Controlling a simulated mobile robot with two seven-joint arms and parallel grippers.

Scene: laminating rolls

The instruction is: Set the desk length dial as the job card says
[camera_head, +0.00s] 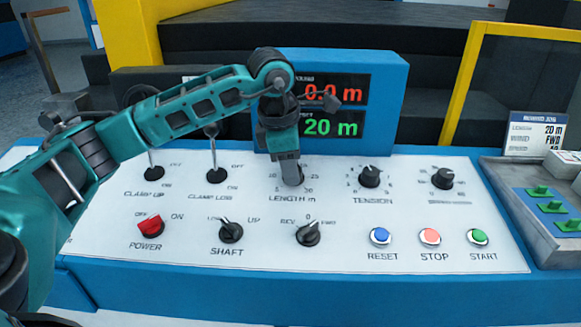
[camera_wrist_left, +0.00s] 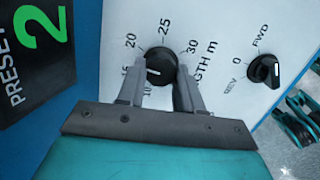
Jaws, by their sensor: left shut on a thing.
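The length dial (camera_wrist_left: 158,68) is a black knob on the white panel, with numbers around it. In the wrist view its white mark points left, near a partly hidden number beside the 20; the exact setting is hard to tell. My left gripper (camera_wrist_left: 160,82) is shut on the dial, one finger on each side. In the head view the left gripper (camera_head: 291,178) hides most of the dial. The job card (camera_head: 535,134) at the right shows length 20 m and FWD. The green preset display (camera_head: 331,125) reads 20 m.
The tension knob (camera_head: 370,177) is right of the dial, and the REV/FWD switch (camera_head: 309,233) is below it. Two clamp levers (camera_head: 212,150) stand at the left. RESET (camera_head: 380,237), STOP (camera_head: 430,237) and START (camera_head: 477,237) buttons line the lower right.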

